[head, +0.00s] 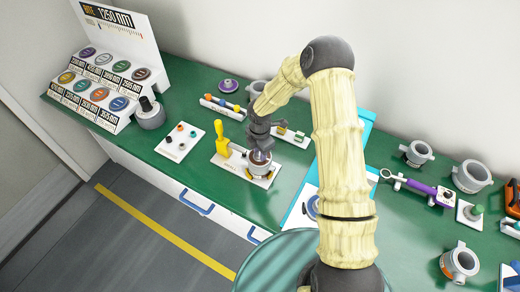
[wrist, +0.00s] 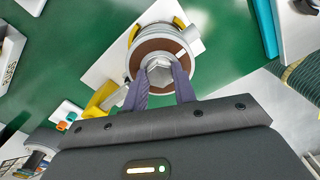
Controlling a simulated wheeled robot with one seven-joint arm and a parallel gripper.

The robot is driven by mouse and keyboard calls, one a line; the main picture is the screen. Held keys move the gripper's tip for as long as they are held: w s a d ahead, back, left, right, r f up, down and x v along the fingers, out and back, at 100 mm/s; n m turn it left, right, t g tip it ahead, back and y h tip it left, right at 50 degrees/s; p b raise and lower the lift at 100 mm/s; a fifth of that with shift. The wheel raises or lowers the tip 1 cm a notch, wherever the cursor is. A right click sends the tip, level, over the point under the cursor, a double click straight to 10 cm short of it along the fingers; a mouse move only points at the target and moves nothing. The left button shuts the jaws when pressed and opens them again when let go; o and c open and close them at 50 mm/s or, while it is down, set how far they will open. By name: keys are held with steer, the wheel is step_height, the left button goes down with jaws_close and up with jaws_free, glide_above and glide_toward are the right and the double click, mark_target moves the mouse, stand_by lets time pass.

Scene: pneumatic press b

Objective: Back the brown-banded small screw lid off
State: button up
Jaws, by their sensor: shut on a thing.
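The brown-banded small screw lid (wrist: 149,55) sits on top of a grey round body (wrist: 209,68) in the wrist view. A grey hex nub stands at the lid's middle. My gripper (wrist: 160,70) is shut on this hex nub, with one finger on either side. In the head view my gripper (head: 259,146) points down over the lid, and the brown band (head: 260,158) shows just under it. The body stands on a white base plate (head: 229,163) with a yellow upright handle (head: 223,140). My fingers hide part of the lid's near side.
A white plate with small coloured caps (head: 180,141) lies to the left. A rack of coloured discs (head: 104,86) stands at the far left. A purple-handled tool (head: 420,188) and grey cups (head: 416,153) lie to the right.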

steer(key=n+p, duration=0.1)
steer(key=n, duration=0.3)
steer(key=shift+s+n+p, duration=0.15)
steer(key=shift+n+p, duration=0.15)
steer(key=n+p, duration=0.1)
steer(key=n, duration=0.3)
steer(key=shift+f, duration=0.15)
steer(key=shift+n, duration=0.3)
steer(key=o, duration=1)
steer(key=shift+f, duration=0.1)
steer(key=shift+d, duration=0.25)
steer(key=shift+a, duration=0.15)
